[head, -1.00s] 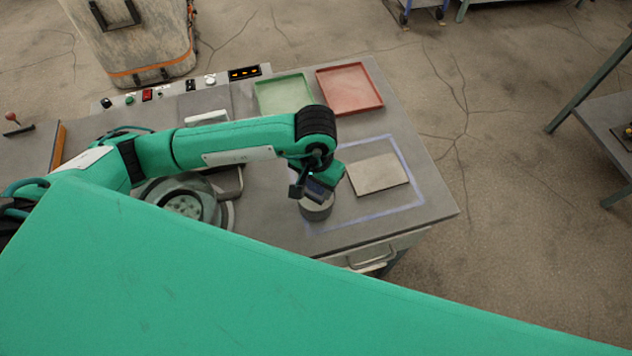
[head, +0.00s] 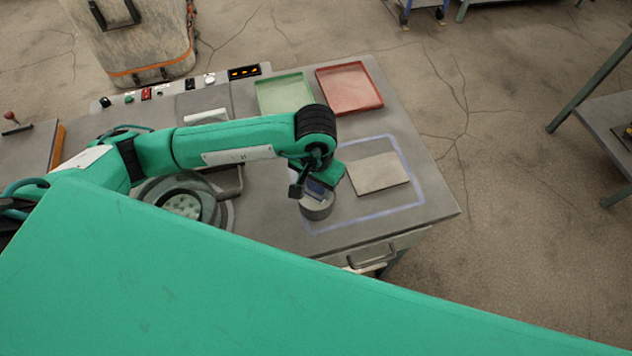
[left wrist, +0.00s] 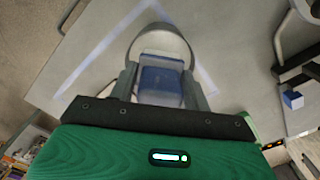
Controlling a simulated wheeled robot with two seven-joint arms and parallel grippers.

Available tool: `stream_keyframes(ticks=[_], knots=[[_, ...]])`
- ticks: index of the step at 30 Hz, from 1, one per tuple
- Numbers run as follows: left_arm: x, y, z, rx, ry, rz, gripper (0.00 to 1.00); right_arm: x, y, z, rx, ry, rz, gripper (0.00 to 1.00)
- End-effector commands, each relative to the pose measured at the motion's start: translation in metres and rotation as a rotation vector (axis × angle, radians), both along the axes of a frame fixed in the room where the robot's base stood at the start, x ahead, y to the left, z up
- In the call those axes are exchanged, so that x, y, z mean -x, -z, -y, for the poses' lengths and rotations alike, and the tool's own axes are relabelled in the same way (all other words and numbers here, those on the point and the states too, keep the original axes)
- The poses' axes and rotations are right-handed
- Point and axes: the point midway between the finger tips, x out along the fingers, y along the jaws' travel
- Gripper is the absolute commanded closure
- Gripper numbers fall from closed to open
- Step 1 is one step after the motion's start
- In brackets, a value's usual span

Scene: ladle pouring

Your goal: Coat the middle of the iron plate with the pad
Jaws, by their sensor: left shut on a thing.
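The iron plate (head: 379,174) is a flat grey-beige rectangle lying on the bench inside a pale blue painted outline. My left gripper (head: 308,187) is just left of the plate, above a round grey pot (head: 317,209). It is shut on a blue block, which I take to be the pad (head: 316,189). In the left wrist view the pad (left wrist: 160,84) sits between the two fingers, with the pot's round rim (left wrist: 163,27) around its far end. The pad's underside and the pot's inside are hidden. My right gripper is not in view.
A green tray (head: 284,93) and a red tray (head: 349,88) stand at the back of the bench. A round metal fixture (head: 183,207) is left of the pot, partly behind my arm. A drawer handle (head: 372,257) juts from the front edge. The bench right of the plate is clear.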

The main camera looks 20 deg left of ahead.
Motion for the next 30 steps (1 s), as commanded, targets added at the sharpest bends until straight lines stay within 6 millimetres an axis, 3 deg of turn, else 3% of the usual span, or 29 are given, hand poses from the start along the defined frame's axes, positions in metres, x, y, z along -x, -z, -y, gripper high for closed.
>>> stream_keyframes(ticks=[30], knots=[[0.0003, 0.0017, -0.0003, -0.001, 0.0, -0.001, 0.7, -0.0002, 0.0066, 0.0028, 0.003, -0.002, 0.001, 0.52]])
